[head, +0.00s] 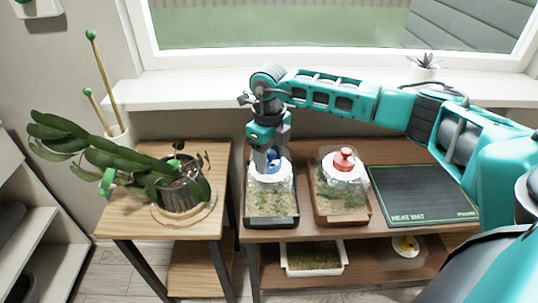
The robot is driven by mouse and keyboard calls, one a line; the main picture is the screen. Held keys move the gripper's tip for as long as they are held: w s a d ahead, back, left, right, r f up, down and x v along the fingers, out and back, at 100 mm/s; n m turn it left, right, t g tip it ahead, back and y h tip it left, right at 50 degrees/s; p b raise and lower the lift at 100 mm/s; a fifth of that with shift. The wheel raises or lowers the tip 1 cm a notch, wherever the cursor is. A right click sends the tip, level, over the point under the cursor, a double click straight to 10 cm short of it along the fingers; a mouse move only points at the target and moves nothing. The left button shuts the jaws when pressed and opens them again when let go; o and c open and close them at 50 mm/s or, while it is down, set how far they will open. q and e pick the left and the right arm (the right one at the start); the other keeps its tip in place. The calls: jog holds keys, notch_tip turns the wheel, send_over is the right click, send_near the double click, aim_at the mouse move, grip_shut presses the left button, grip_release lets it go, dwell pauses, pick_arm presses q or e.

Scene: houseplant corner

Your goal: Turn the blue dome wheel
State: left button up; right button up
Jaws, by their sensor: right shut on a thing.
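The blue dome wheel (272,155) sits on top of the clear dome (271,184) of a dark seedling tray (271,222), on the wooden bench. My right gripper (266,160) points down from above and is shut on the blue wheel. The fingers hide part of the wheel, so its exact angle cannot be told. My left gripper is not in view.
A second domed tray with a red wheel (344,158) stands close on the right, and a black heat mat (422,193) lies beyond it. A potted plant (178,187) stands on the wooden stand at left. The windowsill (200,90) runs behind.

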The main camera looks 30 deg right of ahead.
jog(key=o, duration=1.1)
jog(key=shift+c, duration=0.2)
jog(key=shift+r, duration=0.1)
notch_tip(320, 180, up, 13)
